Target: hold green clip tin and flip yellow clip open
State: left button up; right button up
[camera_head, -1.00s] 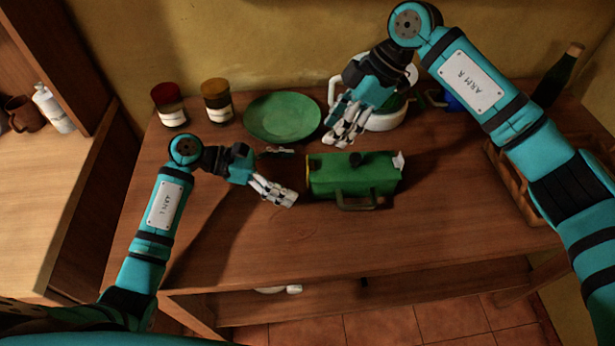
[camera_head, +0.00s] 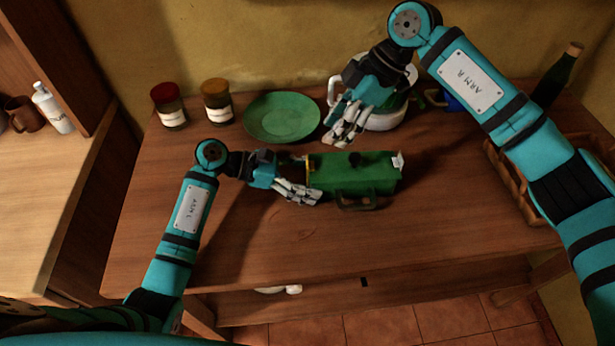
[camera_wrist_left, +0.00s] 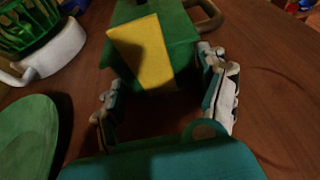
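The green tin (camera_head: 354,174) lies on the wooden table, with a dark handle on its near side and a dark knob on top. The yellow clip (camera_wrist_left: 143,52) is on the tin's left end; it shows large in the left wrist view and as a thin sliver in the head view. My left gripper (camera_head: 312,183) is open at that end. In the left wrist view its fingers are apart, one on each side of the tin's end; contact is unclear. My right gripper (camera_head: 340,140) hangs behind the tin, above the table, and looks open and empty.
A green plate (camera_head: 281,117) and two jars (camera_head: 170,106) (camera_head: 217,102) stand at the back left. A white pot (camera_head: 385,118) with a green basket is behind my right gripper. A wooden crate (camera_head: 504,182) and a dark bottle (camera_head: 560,78) are right. The front table is clear.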

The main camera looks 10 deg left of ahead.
pick_arm(q)
jog(key=c, duration=0.6)
pick_arm(e)
jog(key=shift+c, duration=0.2)
pick_arm(q)
jog(key=shift+c, duration=0.2)
pick_arm(e)
jog(key=shift+n, duration=0.3)
jog(key=c, duration=0.4)
jog(key=shift+a+n, duration=0.1)
jog(key=shift+n, duration=0.5)
jog(key=shift+c, duration=1.4)
jog(key=shift+s+a+n, duration=0.1)
jog(key=shift+n, duration=0.8)
grip_shut()
jog(key=shift+s+a+f+m+t+h, duration=0.2)
jog(key=shift+a+f+m+t+h, duration=0.75)
jog(key=shift+m, duration=2.65)
jog(key=shift+s+f+m+t+h, duration=0.15)
jog(key=shift+f+m+t+h, duration=0.4)
jog(key=shift+f+m, duration=2.05)
jog(key=shift+s+a+f+m+t+h, duration=0.2)
jog(key=shift+a+m+t+h, duration=0.5)
jog(key=shift+m, duration=3.9)
